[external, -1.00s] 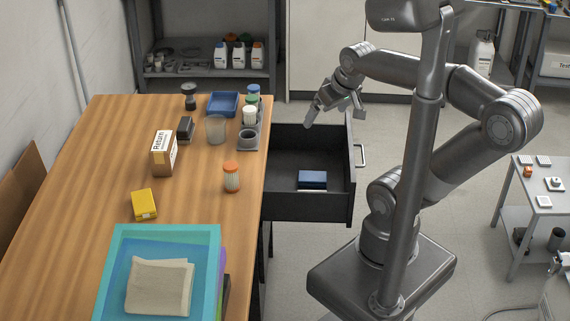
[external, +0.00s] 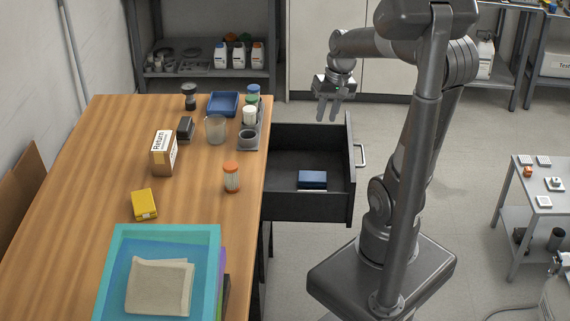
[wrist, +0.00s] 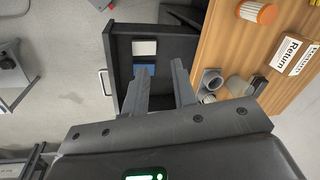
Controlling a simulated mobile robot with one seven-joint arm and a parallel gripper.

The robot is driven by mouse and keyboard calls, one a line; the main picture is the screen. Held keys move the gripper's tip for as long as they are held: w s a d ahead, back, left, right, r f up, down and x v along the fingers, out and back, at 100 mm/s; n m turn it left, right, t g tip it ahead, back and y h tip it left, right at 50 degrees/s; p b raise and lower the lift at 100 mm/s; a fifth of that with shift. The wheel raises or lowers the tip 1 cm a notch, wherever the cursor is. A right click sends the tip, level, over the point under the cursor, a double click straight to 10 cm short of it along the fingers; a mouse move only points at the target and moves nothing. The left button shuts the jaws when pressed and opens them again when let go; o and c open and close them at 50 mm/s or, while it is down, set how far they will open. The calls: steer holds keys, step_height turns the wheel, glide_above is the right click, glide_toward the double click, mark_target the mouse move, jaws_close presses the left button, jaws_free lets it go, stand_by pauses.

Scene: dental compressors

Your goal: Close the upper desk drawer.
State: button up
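The upper desk drawer (external: 285,205) is dark grey and pulled far out from the right side of the wooden desk (external: 100,150). Its light metal handle (external: 361,156) is on the outer front panel, facing right. A blue and white item (external: 312,179) lies inside it. My gripper (external: 328,112) hangs above the drawer's far side, fingers down and apart, with nothing between them. In the wrist view the open fingers (wrist: 161,78) appear over the drawer (wrist: 165,30), and the handle (wrist: 104,83) shows left of them. My gripper is apart from the handle.
A small white table (external: 540,200) stands at right. Floor right of the handle is partly clear.

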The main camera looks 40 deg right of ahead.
steer(key=w+d+f+m+y, duration=0.1)
steer(key=d+f+m, duration=0.1)
steer(key=d, duration=0.1)
steer(key=w+d+f+m+g+y, duration=0.1)
steer(key=d+f+m+y, duration=0.1)
steer(key=d+f, duration=0.1)
steer(key=w+d+f+m+y, duration=0.1)
steer(key=d+f, duration=0.2)
steer(key=shift+w+d+f+m+g+y, duration=0.15)
steer(key=shift+w+d+m+g+y, duration=0.2)
steer(key=shift+d+m+g+y, duration=0.05)
jaws_close()
steer(key=s+d+f+m+t+y, duration=0.2)
steer(key=s+d+f+m+t, duration=0.25)
steer(key=d+f, duration=0.4)
steer(key=s+d+f+m+t+y, duration=0.2)
steer(key=s+d+f+m+t, duration=0.25)
steer(key=f, duration=0.65)
steer(key=s+d+f+m+t+y, duration=0.2)
steer(key=s+d+f+m+t, duration=0.15)
steer(key=d+f+m, duration=0.45)
steer(key=x, duration=1.4)
steer(key=shift+w+f+n+t, duration=0.3)
steer(key=shift+w+n+t, duration=0.1)
steer(key=shift+w+t, duration=0.1)
